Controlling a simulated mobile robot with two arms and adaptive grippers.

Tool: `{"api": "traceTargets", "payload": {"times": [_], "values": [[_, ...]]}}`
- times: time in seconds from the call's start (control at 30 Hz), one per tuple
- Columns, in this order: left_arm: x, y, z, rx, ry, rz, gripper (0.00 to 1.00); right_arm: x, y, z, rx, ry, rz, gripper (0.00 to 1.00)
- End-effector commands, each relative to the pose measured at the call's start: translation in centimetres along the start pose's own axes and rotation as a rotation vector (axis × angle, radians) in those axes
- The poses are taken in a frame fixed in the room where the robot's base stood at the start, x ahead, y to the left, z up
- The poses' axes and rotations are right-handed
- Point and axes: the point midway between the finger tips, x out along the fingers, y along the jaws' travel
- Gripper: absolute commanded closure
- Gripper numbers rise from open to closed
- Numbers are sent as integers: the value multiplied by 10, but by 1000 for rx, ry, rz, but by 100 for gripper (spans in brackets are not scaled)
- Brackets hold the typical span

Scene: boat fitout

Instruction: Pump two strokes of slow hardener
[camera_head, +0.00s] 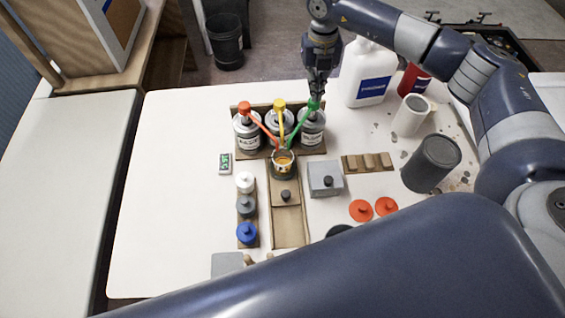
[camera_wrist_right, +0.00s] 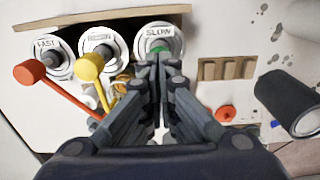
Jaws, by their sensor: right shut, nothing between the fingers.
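Three pump containers stand in a wooden rack. The one labelled SLOW (camera_head: 313,128) has a green pump head (camera_head: 313,105) with a long green spout; its SLOW label also shows in the right wrist view (camera_wrist_right: 158,32). The FAST container (camera_head: 247,133) has a red pump, and the middle one (camera_head: 279,127) a yellow pump. A cup (camera_head: 283,162) with amber liquid stands where the spouts meet. My right gripper (camera_head: 315,95) is shut and empty, pointing down at the green head. Its fingers (camera_wrist_right: 160,62) partly hide the head; I cannot tell whether they touch. My left gripper is not in view.
A white jug (camera_head: 367,75) and red can (camera_head: 413,80) stand to the right of the pumps. A dark grey cylinder (camera_head: 431,163) is tilted at the right. White, grey and blue lidded pots (camera_head: 246,233) line the front left. The table's left side is clear.

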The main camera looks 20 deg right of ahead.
Motion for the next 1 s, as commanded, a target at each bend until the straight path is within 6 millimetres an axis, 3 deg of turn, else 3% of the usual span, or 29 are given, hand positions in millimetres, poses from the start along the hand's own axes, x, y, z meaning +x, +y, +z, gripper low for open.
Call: {"api": "traceTargets", "payload": {"times": [0.43,0.8,1.0], "values": [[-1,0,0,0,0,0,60,-2,0,0,0,-1,0,100],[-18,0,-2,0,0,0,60,-31,0,1,0,-2,1,100],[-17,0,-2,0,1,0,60,-30,0,0,0,-1,0,100]]}}
